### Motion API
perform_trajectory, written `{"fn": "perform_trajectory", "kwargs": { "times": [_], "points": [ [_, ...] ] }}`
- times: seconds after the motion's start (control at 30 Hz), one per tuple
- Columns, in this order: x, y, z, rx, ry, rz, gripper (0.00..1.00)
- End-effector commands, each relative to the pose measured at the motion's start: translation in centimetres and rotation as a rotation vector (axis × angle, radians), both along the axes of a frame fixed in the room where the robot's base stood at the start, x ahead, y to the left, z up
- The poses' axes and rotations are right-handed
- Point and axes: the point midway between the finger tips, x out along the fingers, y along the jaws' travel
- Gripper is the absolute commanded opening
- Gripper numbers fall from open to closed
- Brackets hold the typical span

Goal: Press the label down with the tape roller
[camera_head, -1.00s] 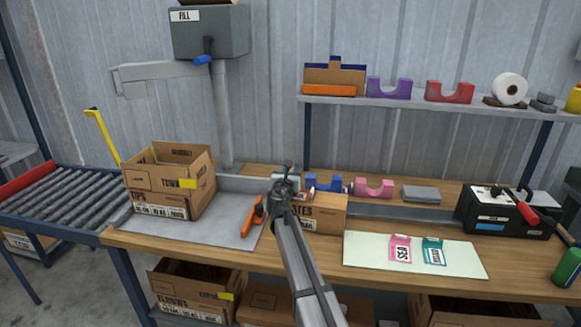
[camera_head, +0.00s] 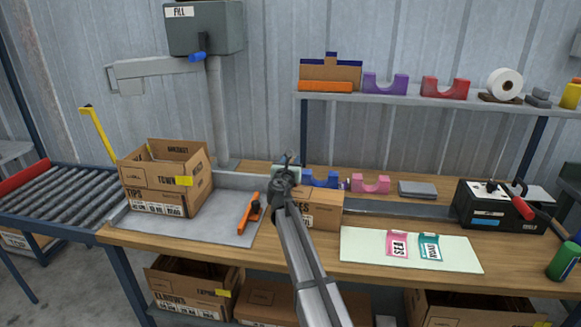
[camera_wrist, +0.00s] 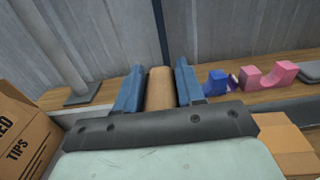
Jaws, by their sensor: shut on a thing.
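My gripper (camera_head: 288,158) is above the back of the bench, in front of the wall. In the wrist view its blue fingers (camera_wrist: 159,88) are shut on a tan, rounded upright piece, which looks like the handle of the tape roller (camera_wrist: 160,88). The roller's other end is hidden. A pink label marked SEA (camera_head: 397,244) and a teal label marked ROAD (camera_head: 430,247) lie on the pale mat (camera_head: 365,258) to the right.
An orange-handled tool (camera_head: 249,214) lies on the tray. A closed carton (camera_head: 321,210) stands beside my arm. Blue (camera_head: 321,180) and pink (camera_head: 370,184) cradles stand behind it. A shelf (camera_head: 420,99) crosses behind. A grey post (camera_head: 221,110) rises behind the tray.

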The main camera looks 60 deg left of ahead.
Motion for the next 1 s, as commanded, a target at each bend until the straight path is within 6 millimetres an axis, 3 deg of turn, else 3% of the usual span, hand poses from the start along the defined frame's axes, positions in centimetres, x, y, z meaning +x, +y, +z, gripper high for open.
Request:
{"fn": "perform_trajectory", "kwargs": {
  "times": [0.6,1.0],
  "points": [
    [0.0,0.0,3.8,0.001,-0.001,0.0,0.0],
    [0.0,0.0,4.0,0.0,-0.001,0.0,0.0]
  ]
}}
